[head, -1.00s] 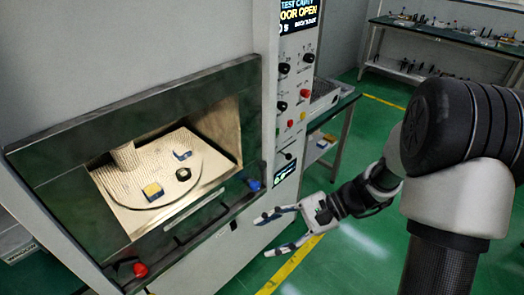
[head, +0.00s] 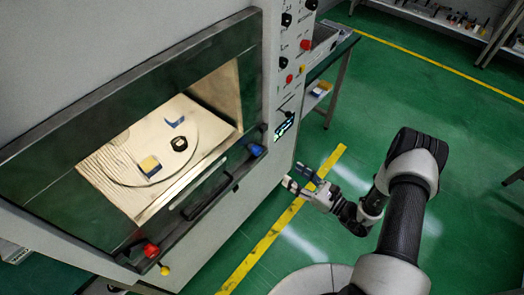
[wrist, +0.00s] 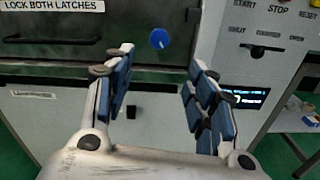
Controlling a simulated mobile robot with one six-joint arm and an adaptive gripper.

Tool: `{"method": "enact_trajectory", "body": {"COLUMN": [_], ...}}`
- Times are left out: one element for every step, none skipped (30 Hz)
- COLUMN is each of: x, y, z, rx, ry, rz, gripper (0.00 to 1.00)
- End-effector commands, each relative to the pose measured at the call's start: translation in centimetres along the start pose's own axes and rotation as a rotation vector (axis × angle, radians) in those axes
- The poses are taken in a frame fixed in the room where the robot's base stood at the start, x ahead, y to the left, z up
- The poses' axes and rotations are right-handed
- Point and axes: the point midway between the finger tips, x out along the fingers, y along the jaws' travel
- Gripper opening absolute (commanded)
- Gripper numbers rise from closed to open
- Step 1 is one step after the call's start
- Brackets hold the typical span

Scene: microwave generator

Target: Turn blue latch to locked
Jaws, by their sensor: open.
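The blue latch (head: 256,150) is a small round knob at the right end of the dark front edge of the microwave cavity. In the wrist view the blue latch (wrist: 159,39) shows as a blue disc with a pale pointer line, ahead of and between my fingers. My gripper (head: 297,178) is open and empty, to the right of the latch and apart from it. In the wrist view my gripper (wrist: 157,75) has its blue-padded fingers spread wide, with nothing between them.
A red knob (head: 151,250) and a yellow knob (head: 165,270) sit at the left end of the same edge. A control panel (head: 290,60) with knobs and a small display is right of the cavity. A side table (head: 325,60) stands beyond.

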Motion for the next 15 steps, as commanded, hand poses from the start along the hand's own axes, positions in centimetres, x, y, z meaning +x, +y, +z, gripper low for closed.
{"method": "enact_trajectory", "body": {"x": [1.1,1.7,2.6,3.3,4.0,4.9,5.5,6.2,7.1,7.7,8.4,9.3,9.9,10.5,11.3], "y": [0.2,0.2,0.2,0.2,0.2,0.2,0.2,0.2,0.3,0.3,0.2,0.3,0.3,0.3,0.2], "z": [-0.1,-0.1,-0.1,-0.1,-0.1,-0.1,-0.1,-0.1,-0.1,-0.1,-0.1,-0.1,-0.1,-0.1,-0.1], "rx": [-0.002,-0.002,-0.002,-0.002,-0.003,-0.004,-0.004,-0.003,-0.002,-0.003,-0.003,-0.003,-0.004,-0.004,-0.003], "ry": [0.0,0.0,0.0,0.0,0.0,0.0,0.0,0.0,0.0,0.0,0.0,0.0,0.0,0.0,0.001], "rz": [0.008,0.008,0.009,0.01,0.009,0.009,0.01,0.009,0.01,0.01,0.009,0.01,0.009,0.009,0.009], "gripper": [0.51,0.51,0.51,0.51,0.51,0.51,0.51,0.51,0.51,0.51,0.51,0.51,0.51,0.51,0.51]}}
